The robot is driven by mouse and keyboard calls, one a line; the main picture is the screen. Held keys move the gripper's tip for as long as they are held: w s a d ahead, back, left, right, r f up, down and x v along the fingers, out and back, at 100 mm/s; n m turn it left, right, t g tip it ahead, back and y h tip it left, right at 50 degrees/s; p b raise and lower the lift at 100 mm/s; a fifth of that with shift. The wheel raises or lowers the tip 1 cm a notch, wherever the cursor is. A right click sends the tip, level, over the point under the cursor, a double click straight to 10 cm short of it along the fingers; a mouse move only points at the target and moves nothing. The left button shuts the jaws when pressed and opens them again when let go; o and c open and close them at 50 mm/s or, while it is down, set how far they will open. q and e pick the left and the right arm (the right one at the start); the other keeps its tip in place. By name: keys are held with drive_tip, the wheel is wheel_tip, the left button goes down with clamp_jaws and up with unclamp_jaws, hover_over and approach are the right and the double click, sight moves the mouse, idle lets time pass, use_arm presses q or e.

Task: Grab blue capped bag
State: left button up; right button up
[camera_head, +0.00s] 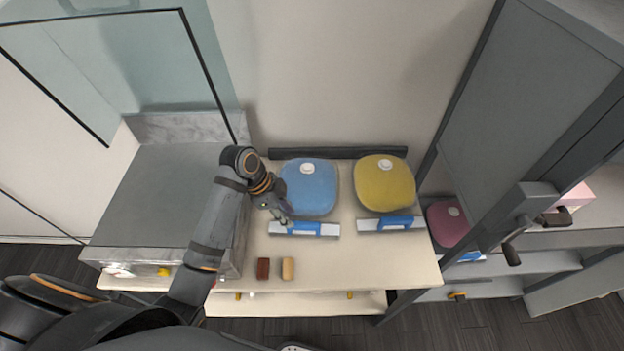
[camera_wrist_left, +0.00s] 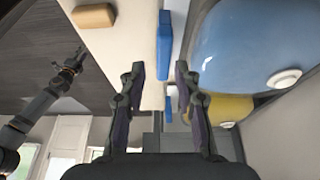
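The blue bag (camera_head: 316,192) with a white round cap lies on the light shelf, left of a yellow bag. My left gripper (camera_head: 281,214) is at the bag's left front edge. In the left wrist view my left gripper (camera_wrist_left: 160,70) is open, with nothing held between its fingertips. The blue bag (camera_wrist_left: 245,45) is to the right of the fingers there, with its cap at the lower right. A blue and white strip (camera_wrist_left: 165,45) shows beyond the gap between the fingers. My right gripper (camera_wrist_left: 72,62) shows small at the left; its fingers are unclear.
The yellow bag (camera_head: 385,180) also has a white cap. A blue and white strip (camera_head: 304,229) lies in front of the blue bag. Dark and light blocks (camera_head: 288,268) sit near the shelf's front edge. A pink bag (camera_head: 448,222) is beyond a grey upright at right.

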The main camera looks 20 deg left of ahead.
sight(300, 223)
use_arm(q)
drive_tip(key=shift+w+d+f, duration=0.25)
drive_tip(key=shift+w+d, duration=0.05)
drive_tip(key=shift+d, duration=0.1)
drive_tip(key=x, duration=0.1)
drive_tip(key=p+x, duration=0.1)
drive_tip(key=x, duration=0.1)
drive_tip(key=shift+s+d+f, duration=0.15)
drive_tip(key=shift+s+f, duration=0.05)
drive_tip(key=shift+s, duration=0.05)
drive_tip(key=shift+w+f, duration=0.15)
drive_tip(key=shift+f, duration=0.1)
drive_tip(key=shift+w+d+f+p, duration=0.2)
drive_tip(key=shift+d+f+p, duration=0.1)
drive_tip(key=shift+f+p, duration=0.2)
drive_tip(key=p+x, duration=0.1)
drive_tip(key=x, duration=0.2)
drive_tip(key=shift+d+f, duration=0.15)
drive_tip(key=shift+f, duration=0.15)
drive_tip(key=shift+w+f, duration=0.1)
drive_tip(key=shift+f, duration=0.15)
clamp_jaws()
use_arm(e)
drive_tip(key=s+r, duration=0.2)
drive_tip(key=s, duration=0.1)
drive_tip(key=shift+a+r, duration=0.1)
drive_tip(key=shift+r, duration=0.25)
use_arm(q)
drive_tip(key=shift+r, duration=0.1)
